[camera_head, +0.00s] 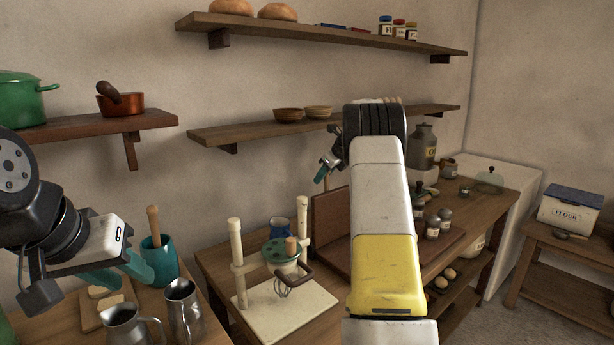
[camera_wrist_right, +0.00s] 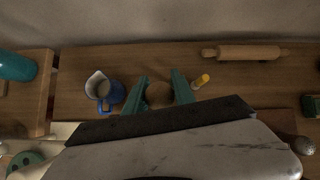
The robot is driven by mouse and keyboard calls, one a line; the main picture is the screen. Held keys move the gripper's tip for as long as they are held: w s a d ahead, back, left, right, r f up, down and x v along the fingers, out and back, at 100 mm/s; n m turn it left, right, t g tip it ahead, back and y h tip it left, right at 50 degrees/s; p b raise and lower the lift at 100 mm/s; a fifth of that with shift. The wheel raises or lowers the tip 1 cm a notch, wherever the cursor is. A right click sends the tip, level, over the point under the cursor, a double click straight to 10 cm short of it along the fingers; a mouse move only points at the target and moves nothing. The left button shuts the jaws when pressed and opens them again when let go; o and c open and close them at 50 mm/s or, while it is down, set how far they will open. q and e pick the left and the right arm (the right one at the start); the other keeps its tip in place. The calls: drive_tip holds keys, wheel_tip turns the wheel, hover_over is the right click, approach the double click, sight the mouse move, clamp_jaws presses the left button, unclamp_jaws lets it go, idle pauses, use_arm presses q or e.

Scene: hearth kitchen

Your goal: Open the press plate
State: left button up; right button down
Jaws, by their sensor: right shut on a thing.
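The press stands on the counter in the head view, with two white posts (camera_head: 238,262) on a pale base board (camera_head: 300,318). A round green plate (camera_head: 276,250) with holes sits between the posts, and a brown handle (camera_head: 301,272) and a wire whisk (camera_head: 283,291) show by it. Part of the green plate shows at the lower left of the right wrist view (camera_wrist_right: 22,161). My right gripper (camera_wrist_right: 159,92) is shut on a round brown thing (camera_wrist_right: 159,96), above the counter behind the press; my arm partly hides it. My left gripper (camera_head: 120,272) is open and empty at the left, apart from the press.
A blue jug (camera_head: 280,227) stands behind the press. Two metal jugs (camera_head: 183,305) and a teal crock (camera_head: 158,262) stand on the left counter. A brown board (camera_head: 329,228) leans right of the press. A rolling pin (camera_wrist_right: 244,53) lies at the back.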

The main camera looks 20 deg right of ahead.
drive_tip(key=shift+s+f, duration=0.1)
drive_tip(key=shift+f, duration=0.5)
drive_tip(key=c, duration=1.1)
unclamp_jaws()
drive_tip(key=shift+c, duration=0.2)
drive_tip(key=v, duration=0.8)
drive_tip(key=shift+r, duration=0.1)
drive_tip(key=shift+r, duration=0.1)
